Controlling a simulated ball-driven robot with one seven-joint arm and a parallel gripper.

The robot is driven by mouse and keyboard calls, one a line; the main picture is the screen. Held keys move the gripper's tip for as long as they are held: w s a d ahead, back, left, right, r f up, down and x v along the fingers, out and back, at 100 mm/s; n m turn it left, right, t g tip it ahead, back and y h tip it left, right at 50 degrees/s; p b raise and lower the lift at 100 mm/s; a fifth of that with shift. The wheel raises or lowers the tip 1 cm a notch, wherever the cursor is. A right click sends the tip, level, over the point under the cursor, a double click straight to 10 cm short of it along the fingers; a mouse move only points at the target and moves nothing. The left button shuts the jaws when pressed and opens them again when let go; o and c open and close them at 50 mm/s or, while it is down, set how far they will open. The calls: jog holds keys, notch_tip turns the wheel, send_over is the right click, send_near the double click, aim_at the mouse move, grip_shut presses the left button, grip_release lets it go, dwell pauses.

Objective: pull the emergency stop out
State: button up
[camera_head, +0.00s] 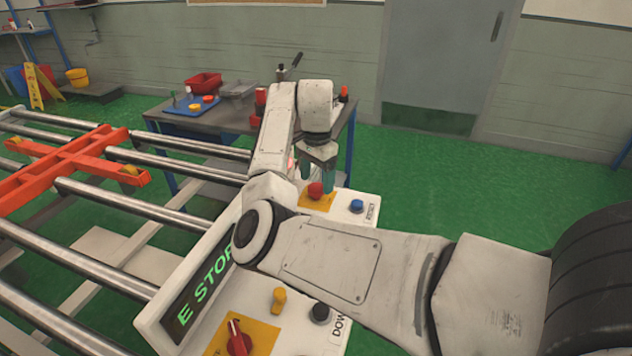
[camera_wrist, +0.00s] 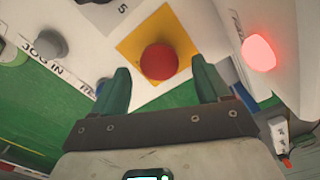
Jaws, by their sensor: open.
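The emergency stop is a red round-topped button (camera_head: 316,190) on a yellow square plate on the white control panel. In the wrist view the red button (camera_wrist: 159,62) sits on its yellow plate (camera_wrist: 135,44), seen between my fingers. My gripper (camera_head: 316,174) is above the button, pointing down. In the wrist view my gripper (camera_wrist: 161,68) is open, with one green finger on each side of the button and nothing held. I cannot tell whether the fingers reach down around the cap. A dark display (camera_head: 200,287) on the panel reads "E STOP" in green.
A blue button (camera_head: 357,205) is right of the stop. A black button (camera_head: 320,312), a yellow knob (camera_head: 279,298) and a red switch (camera_head: 238,342) are nearer. A red light (camera_wrist: 258,52) glows in the wrist view. A roller conveyor (camera_head: 110,195) lies left; a grey table (camera_head: 235,117) stands behind.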

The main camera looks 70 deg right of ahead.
jog(key=shift+f, duration=1)
